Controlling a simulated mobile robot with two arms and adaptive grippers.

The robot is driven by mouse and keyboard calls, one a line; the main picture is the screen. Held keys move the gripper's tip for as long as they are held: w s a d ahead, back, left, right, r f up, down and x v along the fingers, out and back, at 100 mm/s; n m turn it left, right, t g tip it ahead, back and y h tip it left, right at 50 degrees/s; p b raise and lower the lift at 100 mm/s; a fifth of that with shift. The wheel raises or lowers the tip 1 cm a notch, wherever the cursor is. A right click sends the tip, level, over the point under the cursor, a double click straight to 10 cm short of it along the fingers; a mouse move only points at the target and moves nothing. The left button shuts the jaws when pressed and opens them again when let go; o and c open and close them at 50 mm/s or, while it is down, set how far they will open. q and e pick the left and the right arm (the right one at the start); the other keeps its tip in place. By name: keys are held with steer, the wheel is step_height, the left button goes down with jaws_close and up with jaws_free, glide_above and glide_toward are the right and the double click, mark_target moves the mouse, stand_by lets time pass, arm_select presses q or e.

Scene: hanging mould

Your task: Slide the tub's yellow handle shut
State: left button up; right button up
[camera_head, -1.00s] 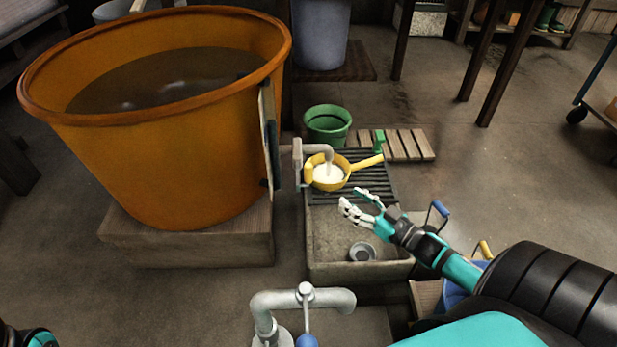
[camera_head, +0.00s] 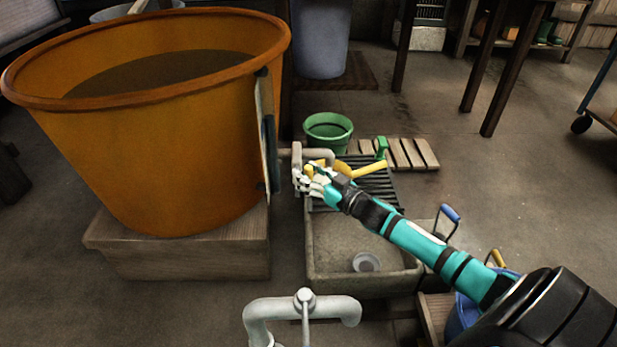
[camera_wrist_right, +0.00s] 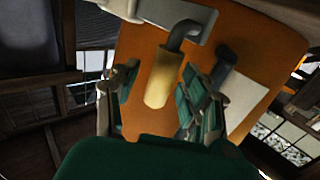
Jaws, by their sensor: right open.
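The large orange tub (camera_head: 160,150) stands on a wooden block at the left in the head view. A grey tap pipe (camera_head: 298,158) comes out of its right side. The tub's yellow handle (camera_wrist_right: 163,78) hangs from a grey bent rod in the right wrist view. My right gripper (camera_head: 308,183) is at the tap in the head view and hides most of the handle there. In the right wrist view the open fingers of my right gripper (camera_wrist_right: 160,92) stand on both sides of the handle; I cannot tell whether they touch it. My left gripper is not in view.
A stone trough (camera_head: 340,255) with a slatted rack lies under my right arm. A green bucket (camera_head: 328,130) stands behind. A grey pipe tap (camera_head: 300,308) stands in front. Open floor lies to the right.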

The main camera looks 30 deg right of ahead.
steer(key=shift+c, duration=0.3)
jaws_close()
steer(key=shift+w, duration=0.1)
